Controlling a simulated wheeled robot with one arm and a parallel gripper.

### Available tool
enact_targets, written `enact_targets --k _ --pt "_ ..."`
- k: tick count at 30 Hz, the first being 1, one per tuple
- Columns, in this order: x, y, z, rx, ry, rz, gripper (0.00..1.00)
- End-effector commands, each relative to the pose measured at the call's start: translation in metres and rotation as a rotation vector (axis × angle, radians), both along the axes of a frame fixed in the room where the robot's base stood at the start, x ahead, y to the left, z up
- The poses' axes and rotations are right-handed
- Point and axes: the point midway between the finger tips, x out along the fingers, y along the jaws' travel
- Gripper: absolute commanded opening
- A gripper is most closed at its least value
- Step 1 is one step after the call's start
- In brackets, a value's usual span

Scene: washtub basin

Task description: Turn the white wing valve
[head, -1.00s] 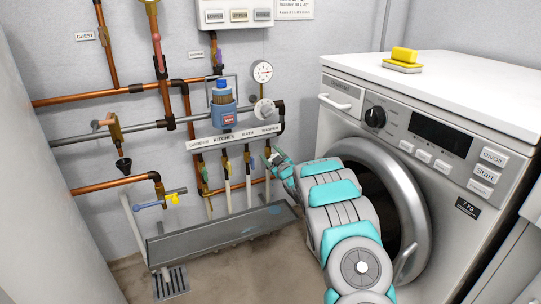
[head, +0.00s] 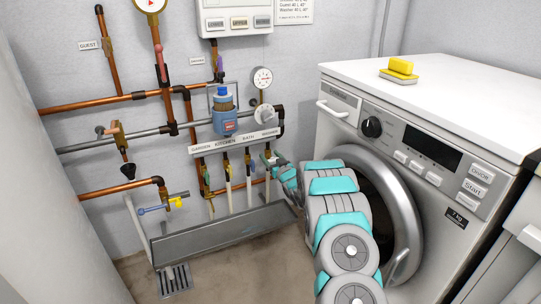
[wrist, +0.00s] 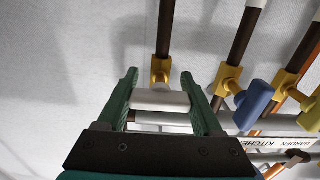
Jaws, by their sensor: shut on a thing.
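The white wing valve's handle (wrist: 160,100) lies crosswise between the two green fingers of my gripper (wrist: 159,82) in the wrist view. The gripper is shut on it, with a finger at each end. A yellow valve body (wrist: 160,69) on a dark pipe stands just beyond the handle. In the head view my gripper (head: 269,160) is at the right end of the valve row, below the label strip (head: 235,141). There the gripper hides the white handle, so its angle cannot be read.
Beside it in the wrist view is a blue-handled valve (wrist: 254,106). A grey trough (head: 222,236) lies below the valves. The washing machine (head: 440,110) stands close on the right of my arm. A floor drain (head: 174,279) is at lower left.

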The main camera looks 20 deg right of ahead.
Motion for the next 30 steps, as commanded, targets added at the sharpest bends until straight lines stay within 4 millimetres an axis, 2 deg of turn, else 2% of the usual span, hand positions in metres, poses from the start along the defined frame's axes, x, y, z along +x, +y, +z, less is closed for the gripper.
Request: enact_targets --k 14,15,23,30 --pt "0.0005 0.0007 0.0008 0.020 -0.001 0.001 0.12" --pt "0.0005 0.0007 0.0009 0.020 -0.001 0.001 0.70" --pt "0.0002 0.0003 0.0005 0.020 -0.001 0.001 0.97" --pt "-0.0001 -0.0001 0.0003 0.019 0.000 0.000 0.97"
